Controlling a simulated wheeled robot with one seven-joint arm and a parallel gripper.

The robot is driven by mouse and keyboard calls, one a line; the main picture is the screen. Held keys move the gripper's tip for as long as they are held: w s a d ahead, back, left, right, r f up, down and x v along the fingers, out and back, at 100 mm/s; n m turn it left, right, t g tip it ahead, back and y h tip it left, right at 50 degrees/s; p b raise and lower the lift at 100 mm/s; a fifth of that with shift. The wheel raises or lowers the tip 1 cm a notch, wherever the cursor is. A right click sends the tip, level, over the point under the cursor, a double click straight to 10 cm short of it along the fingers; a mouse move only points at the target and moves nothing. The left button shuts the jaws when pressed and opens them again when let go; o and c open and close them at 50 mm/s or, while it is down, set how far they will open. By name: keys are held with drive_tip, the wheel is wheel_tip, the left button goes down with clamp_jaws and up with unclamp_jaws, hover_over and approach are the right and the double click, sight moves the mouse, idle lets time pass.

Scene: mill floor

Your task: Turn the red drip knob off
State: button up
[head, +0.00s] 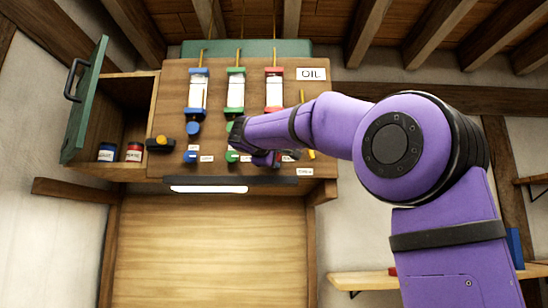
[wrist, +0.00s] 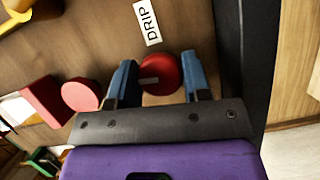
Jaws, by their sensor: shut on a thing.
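The red drip knob (wrist: 162,74) is a round red disc with a pale line across its face, lying roughly left to right in the wrist view. My gripper (wrist: 158,82) has one blue finger on each side of it and is shut on it. A white DRIP label (wrist: 148,23) is on the board beside the knob. In the head view my gripper (head: 264,157) is at the lower part of the wooden board, below the red-capped oiler (head: 274,91). It mostly hides the red knob there.
Blue (head: 198,92) and green (head: 236,90) oilers hang left of the red one, with a blue knob (head: 190,157) below. A yellow knob (head: 160,142) is at the board's left. An open cabinet door (head: 84,100) and two cans (head: 133,151) are farther left. A dark rail (wrist: 240,70) runs close beside my right finger.

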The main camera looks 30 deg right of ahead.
drive_tip(key=shift+n, duration=0.6)
drive_tip(key=shift+h, duration=0.3)
drive_tip(key=o, duration=0.9)
drive_tip(key=v, duration=1)
drive_tip(key=shift+s+a+f, duration=0.15)
drive_tip(key=shift+s+a, duration=0.05)
drive_tip(key=shift+a, duration=0.15)
